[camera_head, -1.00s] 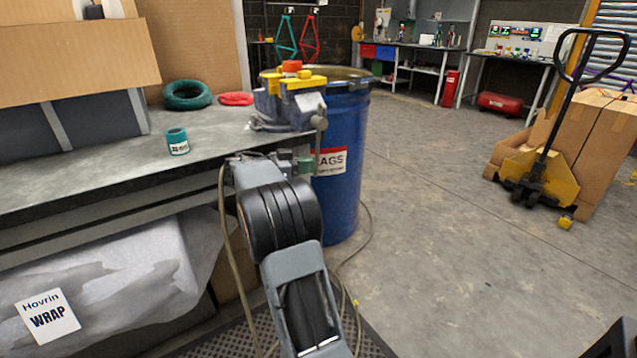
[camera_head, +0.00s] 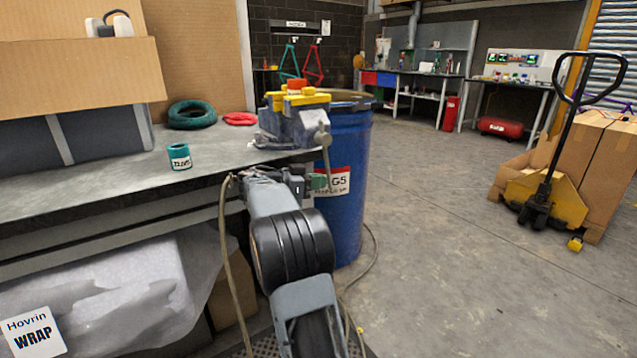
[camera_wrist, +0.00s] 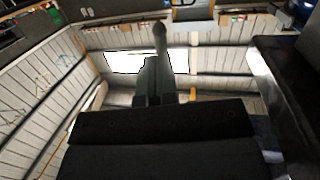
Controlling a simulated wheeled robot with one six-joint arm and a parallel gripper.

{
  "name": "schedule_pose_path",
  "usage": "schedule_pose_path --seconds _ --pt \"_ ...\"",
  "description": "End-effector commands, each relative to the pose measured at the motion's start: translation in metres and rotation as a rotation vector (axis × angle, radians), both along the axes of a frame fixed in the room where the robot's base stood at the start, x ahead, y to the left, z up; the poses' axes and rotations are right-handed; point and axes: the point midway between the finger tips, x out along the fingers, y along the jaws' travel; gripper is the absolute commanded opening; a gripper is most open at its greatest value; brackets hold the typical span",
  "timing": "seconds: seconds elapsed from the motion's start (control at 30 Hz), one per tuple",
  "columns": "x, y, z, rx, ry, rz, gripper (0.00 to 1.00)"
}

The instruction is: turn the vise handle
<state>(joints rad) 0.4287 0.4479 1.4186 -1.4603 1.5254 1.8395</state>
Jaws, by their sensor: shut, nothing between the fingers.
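The grey-blue vise (camera_head: 290,128) sits on the corner of the workbench (camera_head: 120,190), with yellow and orange pieces on top. Its handle (camera_head: 326,158) hangs down at the vise's right side. My gripper (camera_head: 320,182) is shut, with greenish fingers, just below the bench edge at the handle's lower end. In the wrist view my shut fingers (camera_wrist: 158,80) point up towards the grey handle with its rounded end (camera_wrist: 160,35). Nothing shows between the fingers. I cannot tell whether they touch the handle.
A blue drum (camera_head: 348,210) stands close behind my gripper, right of the bench. A pallet truck (camera_head: 545,190) with boxes stands far right. The floor between is clear.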

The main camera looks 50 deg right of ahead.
Motion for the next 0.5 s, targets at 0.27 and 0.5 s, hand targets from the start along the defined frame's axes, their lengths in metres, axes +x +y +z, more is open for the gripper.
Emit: schedule_pose_path --seconds 0.27,0.5 --pt "0.003 0.010 -0.006 0.000 -0.001 0.000 0.00" --pt "0.016 0.049 -0.008 0.001 0.002 -0.005 0.00"
